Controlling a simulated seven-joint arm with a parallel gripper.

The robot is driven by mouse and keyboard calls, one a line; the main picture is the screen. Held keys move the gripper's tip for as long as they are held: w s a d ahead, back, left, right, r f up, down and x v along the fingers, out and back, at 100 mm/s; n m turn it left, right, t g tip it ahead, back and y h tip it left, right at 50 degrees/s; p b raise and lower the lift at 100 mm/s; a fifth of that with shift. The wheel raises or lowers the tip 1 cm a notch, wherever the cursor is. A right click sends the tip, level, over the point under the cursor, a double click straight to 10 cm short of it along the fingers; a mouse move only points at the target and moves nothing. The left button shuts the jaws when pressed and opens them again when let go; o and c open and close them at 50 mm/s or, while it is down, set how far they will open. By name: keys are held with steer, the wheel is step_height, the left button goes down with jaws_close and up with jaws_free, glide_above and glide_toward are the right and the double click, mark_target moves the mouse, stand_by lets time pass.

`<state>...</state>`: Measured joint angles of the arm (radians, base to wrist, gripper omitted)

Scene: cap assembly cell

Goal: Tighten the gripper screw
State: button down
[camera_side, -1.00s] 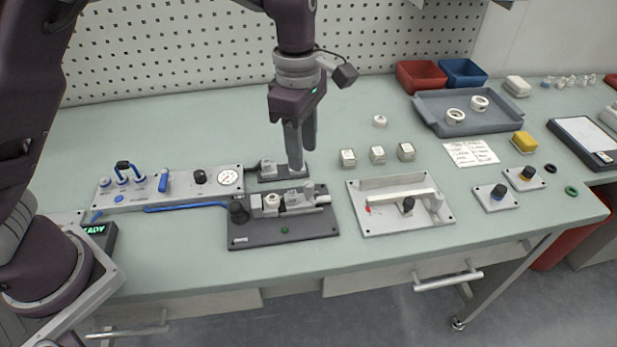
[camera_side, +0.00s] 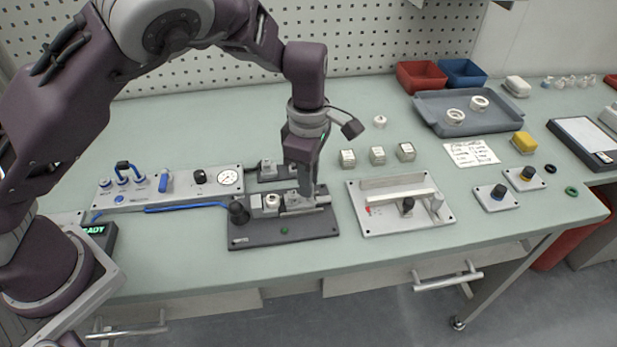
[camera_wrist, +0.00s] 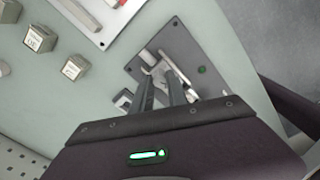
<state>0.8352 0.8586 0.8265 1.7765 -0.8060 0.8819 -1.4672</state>
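A dark fixture plate (camera_side: 250,239) lies on the bench with a metal clamp on it, a dark round knob (camera_side: 238,213) at its left end and a pale round part (camera_side: 272,201) in the middle. My gripper (camera_side: 307,196) points down at the right end of this clamp. In the wrist view my gripper (camera_wrist: 160,78) shows two fingers with a gap between them, around a silver bar-like clamp part (camera_wrist: 166,66). I cannot tell whether the fingers touch it. The fingers hide part of the clamp, and I cannot make out which piece is the screw.
A smaller dark fixture (camera_side: 268,172) stands just behind. A panel with a gauge (camera_side: 229,178) is to the left; a light plate with a bar and knob (camera_side: 385,224) is to the right. Several small blocks (camera_side: 377,155) and a grey tray (camera_side: 428,117) stand further back right.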

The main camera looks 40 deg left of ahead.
steer(key=shift+m, duration=0.3)
steer(key=m, duration=1.2)
steer(key=shift+m, duration=0.4)
steer(key=m, duration=0.5)
steer(key=shift+m, duration=2.4)
steer(key=c, duration=1.3)
jaws_free()
